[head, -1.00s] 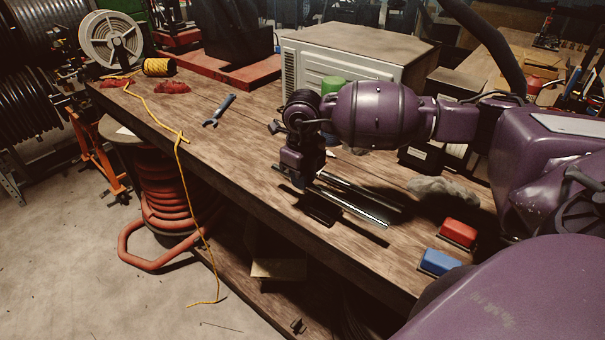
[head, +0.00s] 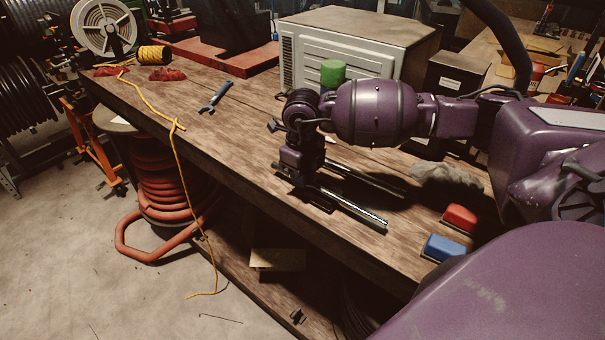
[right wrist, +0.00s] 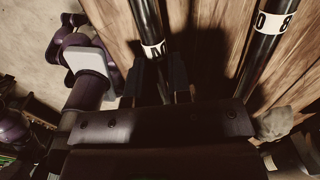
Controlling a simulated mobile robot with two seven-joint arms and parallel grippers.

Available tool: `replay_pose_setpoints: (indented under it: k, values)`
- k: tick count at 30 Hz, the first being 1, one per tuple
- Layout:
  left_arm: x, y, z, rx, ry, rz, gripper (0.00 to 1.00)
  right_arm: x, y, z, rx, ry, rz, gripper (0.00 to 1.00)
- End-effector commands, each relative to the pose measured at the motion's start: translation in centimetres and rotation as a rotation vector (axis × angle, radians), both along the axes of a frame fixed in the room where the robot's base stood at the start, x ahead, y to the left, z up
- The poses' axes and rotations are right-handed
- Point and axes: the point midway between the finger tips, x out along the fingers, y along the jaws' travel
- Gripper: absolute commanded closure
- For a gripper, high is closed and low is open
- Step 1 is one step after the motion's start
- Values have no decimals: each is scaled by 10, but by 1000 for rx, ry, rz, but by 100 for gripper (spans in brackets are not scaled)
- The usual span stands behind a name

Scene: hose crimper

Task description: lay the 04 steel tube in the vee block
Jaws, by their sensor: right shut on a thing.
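My right gripper (head: 305,190) points down over the wooden bench and is shut on a steel tube (head: 355,210). The tube slants to the lower right in the head view. In the right wrist view the held tube (right wrist: 147,20) runs between the fingers; the gripper partly hides its white label, so I cannot read the number fully. A second dark tube (head: 365,178) lies behind it; its label reads 08 in the right wrist view (right wrist: 262,50). I cannot make out the vee block in any view. My left gripper is not in view.
A red block (head: 460,218) and a blue block (head: 443,248) sit near the bench's front right. A grey rag (head: 445,175) lies behind them. A green cylinder (head: 333,72) stands before a white-grey cabinet (head: 355,50). A blue wrench (head: 215,97) and yellow rope (head: 150,107) lie left; bench between is clear.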

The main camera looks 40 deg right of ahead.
Motion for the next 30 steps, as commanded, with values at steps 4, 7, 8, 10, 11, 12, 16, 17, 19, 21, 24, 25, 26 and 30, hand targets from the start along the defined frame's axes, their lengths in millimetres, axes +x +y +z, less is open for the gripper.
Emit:
replay_pose_setpoints:
  k: [4,7,8,10,11,12,16,17,19,21,24,25,26,30]
  values:
    - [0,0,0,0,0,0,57,0,0,0,0,0,0,100]
    - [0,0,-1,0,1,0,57,0,0,-1,0,0,0,100]
    - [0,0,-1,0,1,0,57,0,0,-1,0,0,0,100]
    - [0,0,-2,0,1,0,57,0,0,-2,0,0,0,100]
    - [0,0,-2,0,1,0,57,0,0,-3,0,0,0,100]
    - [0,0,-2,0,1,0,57,0,0,-3,0,0,0,100]
    - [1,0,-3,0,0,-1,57,0,0,-4,0,0,0,100]
    - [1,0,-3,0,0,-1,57,0,0,-4,0,0,0,100]
    - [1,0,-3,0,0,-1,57,0,0,-5,0,0,0,100]
    - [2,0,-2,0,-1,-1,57,0,0,-5,0,0,0,100]
    - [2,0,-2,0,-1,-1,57,0,0,-4,0,0,0,100]
    - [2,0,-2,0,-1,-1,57,0,0,-4,0,0,0,80]
    - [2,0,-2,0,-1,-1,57,0,0,-4,0,0,0,75]
    - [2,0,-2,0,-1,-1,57,0,0,-4,0,0,0,54]
